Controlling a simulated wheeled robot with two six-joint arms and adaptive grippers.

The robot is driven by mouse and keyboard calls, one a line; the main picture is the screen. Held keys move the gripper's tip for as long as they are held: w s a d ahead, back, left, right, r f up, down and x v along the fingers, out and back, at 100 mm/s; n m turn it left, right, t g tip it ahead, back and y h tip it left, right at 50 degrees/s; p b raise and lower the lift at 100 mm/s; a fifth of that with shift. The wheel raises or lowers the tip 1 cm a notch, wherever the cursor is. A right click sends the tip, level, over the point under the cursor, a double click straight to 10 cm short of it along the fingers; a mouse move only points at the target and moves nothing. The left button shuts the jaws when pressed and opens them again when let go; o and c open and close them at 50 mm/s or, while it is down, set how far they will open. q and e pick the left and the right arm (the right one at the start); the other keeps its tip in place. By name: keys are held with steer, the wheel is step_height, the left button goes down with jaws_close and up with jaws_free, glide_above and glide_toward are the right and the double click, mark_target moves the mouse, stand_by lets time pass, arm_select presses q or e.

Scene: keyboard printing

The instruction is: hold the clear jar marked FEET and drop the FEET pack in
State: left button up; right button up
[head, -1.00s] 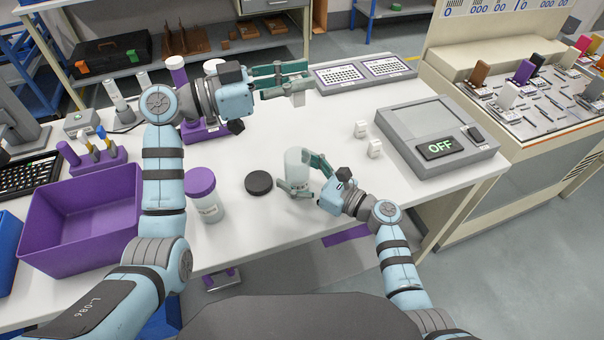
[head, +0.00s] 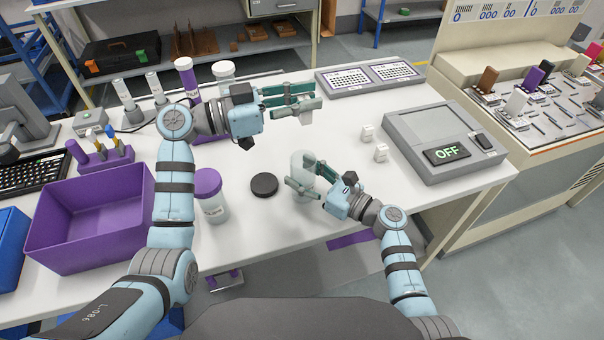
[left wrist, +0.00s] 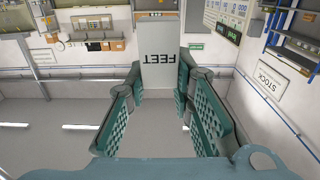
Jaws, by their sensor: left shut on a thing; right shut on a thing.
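The small white FEET pack (head: 307,118) hangs at the fingertips of my left gripper (head: 292,100), which is shut on it. In the left wrist view the pack (left wrist: 168,75) sits between the fingertips, its FEET lettering upside down. The clear jar (head: 301,164) stands upright on the table without a lid. My right gripper (head: 312,178) is shut around it, its fingers hiding part of the wall. The jar's marking cannot be read here. The pack is in the air, behind the jar in the picture and apart from it.
A black lid (head: 264,184) lies left of the jar. A purple-lidded jar (head: 211,197) and a purple bin (head: 88,222) stand further left. Table behind the jar is clear.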

arm_select(q)
step_height(320, 180, down, 10)
steer(key=shift+r, duration=0.25)
stand_by(0.8)
steer(key=o, duration=1)
step_height(320, 180, up, 10)
arm_select(e)
steer(key=o, duration=1.3)
steer(key=shift+c, duration=0.2)
